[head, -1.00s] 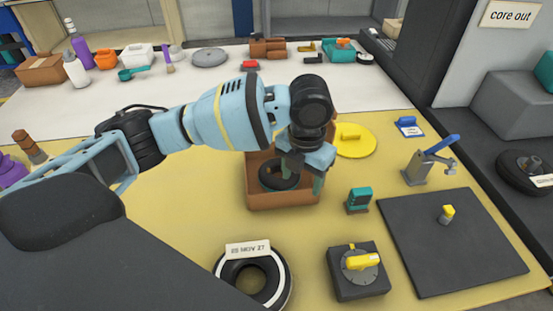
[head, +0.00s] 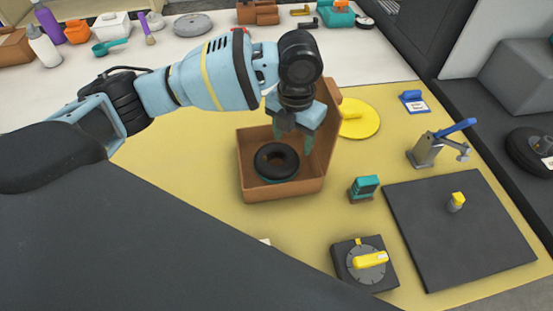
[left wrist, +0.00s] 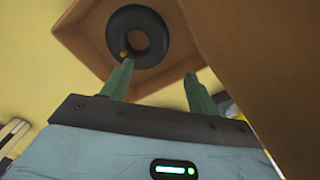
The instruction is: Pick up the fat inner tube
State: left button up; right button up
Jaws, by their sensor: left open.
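A fat black inner tube (head: 263,161) lies flat in an open brown box (head: 285,192) on the yellow mat, with a teal edge showing beneath it. In the left wrist view, the tube (left wrist: 160,38) is inside the box, beyond my fingertips, with a small orange-brown spot on its ring. My left gripper (head: 293,140) is open and empty, with its green fingers above the back right part of the box. The fingers (left wrist: 158,69) are spread apart and do not enclose the tube. My right gripper is not in view.
The box's raised lid or wall (head: 331,140) stands close to the gripper's right side. A yellow disc (head: 360,128), a teal device (head: 364,188), a dial block (head: 350,278) and a dark plate (head: 490,245) lie to the right. Bare yellow mat is left of the box.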

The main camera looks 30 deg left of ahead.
pick_arm(q)
send_over(290, 164)
notch_tip(290, 164, down, 5)
jog(key=shift+s+d+f, duration=0.1)
jog(key=shift+f, duration=0.6)
notch_tip(290, 164, down, 5)
jog(key=shift+r, duration=0.1)
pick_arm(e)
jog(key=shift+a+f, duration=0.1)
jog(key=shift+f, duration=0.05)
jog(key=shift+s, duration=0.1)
